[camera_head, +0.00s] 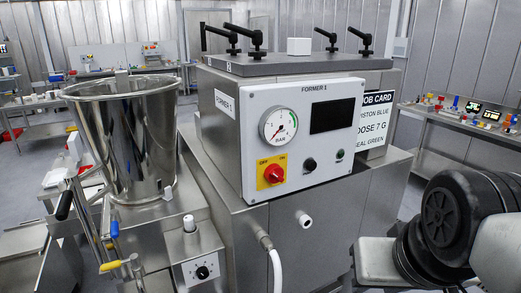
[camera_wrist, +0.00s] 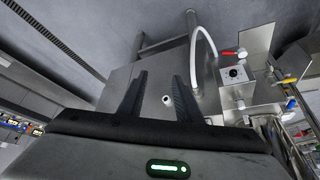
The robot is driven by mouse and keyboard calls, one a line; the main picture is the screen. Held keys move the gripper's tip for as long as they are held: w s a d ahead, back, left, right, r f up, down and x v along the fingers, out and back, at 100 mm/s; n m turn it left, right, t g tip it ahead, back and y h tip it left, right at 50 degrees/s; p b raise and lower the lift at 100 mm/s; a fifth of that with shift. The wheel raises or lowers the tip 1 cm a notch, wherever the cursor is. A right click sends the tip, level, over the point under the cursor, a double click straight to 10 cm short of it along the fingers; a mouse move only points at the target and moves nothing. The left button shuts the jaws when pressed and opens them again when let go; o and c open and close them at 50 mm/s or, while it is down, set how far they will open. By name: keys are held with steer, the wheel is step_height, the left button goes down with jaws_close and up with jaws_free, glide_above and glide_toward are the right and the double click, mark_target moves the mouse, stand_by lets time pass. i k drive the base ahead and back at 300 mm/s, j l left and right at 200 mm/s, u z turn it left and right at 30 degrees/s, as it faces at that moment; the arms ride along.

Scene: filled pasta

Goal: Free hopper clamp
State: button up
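The steel hopper (camera_head: 128,140), an open-topped polished cone, stands on the filler at the left of the head view. Several lever handles sit at its lower left: one with a black grip (camera_head: 64,206), a blue one (camera_head: 114,229) and a yellow one (camera_head: 110,265). I cannot tell which of them belongs to the hopper clamp. In the wrist view the yellow handle (camera_wrist: 289,81) and blue handle (camera_wrist: 291,104) are at the right, well away from my gripper (camera_wrist: 159,78). My gripper's fingers are apart with nothing held between them. The fingers are outside the head view.
The FORMER 1 cabinet (camera_head: 300,140) stands right of the hopper, with a gauge, red switch and several black clamps on top. A white-tipped stub (camera_head: 305,220) and white hose (camera_head: 275,270) project from its front. Side benches (camera_head: 455,120) stand behind.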

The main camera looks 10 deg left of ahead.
mark_target(115, 214)
steer(key=u, duration=1.7)
steer(key=i+j+z, duration=0.25)
steer(key=i, duration=0.15)
steer(key=i+j+z, duration=0.25)
steer(key=i+l, duration=0.1)
